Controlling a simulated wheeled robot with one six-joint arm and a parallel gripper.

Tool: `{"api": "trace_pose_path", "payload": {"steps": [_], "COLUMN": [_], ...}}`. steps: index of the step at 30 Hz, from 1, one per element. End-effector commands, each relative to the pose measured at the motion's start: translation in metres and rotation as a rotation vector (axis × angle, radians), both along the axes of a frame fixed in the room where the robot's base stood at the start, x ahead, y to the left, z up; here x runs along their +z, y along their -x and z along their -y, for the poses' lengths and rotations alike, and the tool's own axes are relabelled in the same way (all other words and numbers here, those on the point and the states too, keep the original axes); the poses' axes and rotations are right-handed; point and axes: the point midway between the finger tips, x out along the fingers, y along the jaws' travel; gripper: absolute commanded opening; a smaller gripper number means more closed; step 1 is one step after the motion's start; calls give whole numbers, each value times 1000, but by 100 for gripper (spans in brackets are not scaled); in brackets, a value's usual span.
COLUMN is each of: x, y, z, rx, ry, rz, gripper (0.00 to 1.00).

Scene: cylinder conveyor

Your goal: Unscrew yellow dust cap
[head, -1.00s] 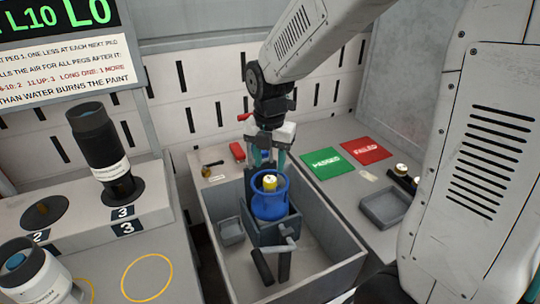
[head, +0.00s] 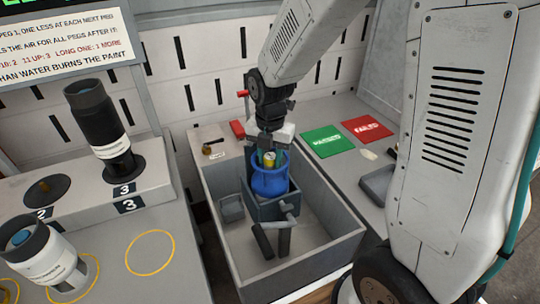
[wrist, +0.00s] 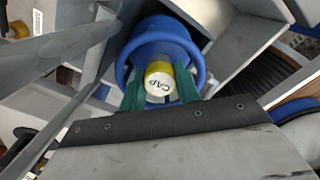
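The yellow dust cap (wrist: 158,82) has a white top marked "CAP". It sits inside the blue collar of the cylinder (wrist: 165,35). In the head view the cap (head: 269,160) shows at the top of the blue cylinder (head: 270,184), which stands upright in a grey vise (head: 262,208). My gripper (wrist: 160,88) points down over the collar, with one green finger on each side of the cap. The fingers look open, with a small gap to the cap. The cap's lower part and thread are hidden.
The vise stands in a grey tray (head: 325,217) with a small grey bin (head: 231,208) inside. A green pad (head: 327,141) and a red pad (head: 367,131) lie at the right. A black cylinder (head: 97,125) stands on the left rack.

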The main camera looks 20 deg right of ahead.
Motion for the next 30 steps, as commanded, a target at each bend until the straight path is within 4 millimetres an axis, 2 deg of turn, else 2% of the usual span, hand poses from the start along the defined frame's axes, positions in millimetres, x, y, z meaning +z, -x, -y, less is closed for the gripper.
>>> {"api": "trace_pose_path", "payload": {"steps": [1,3,4,6,16,26,30], "x": [0,0,0,0,2,25,26], "y": [0,0,0,0,0,-1,0], "z": [0,0,0,0,0,0,0], "rx": [0,0,0,0,0,-1,-85], "ry": [-1,-1,0,0,0,-1,-1], "rz": [1,1,1,1,1,2,1], "gripper": [20,1,34,50,50,50,50]}}
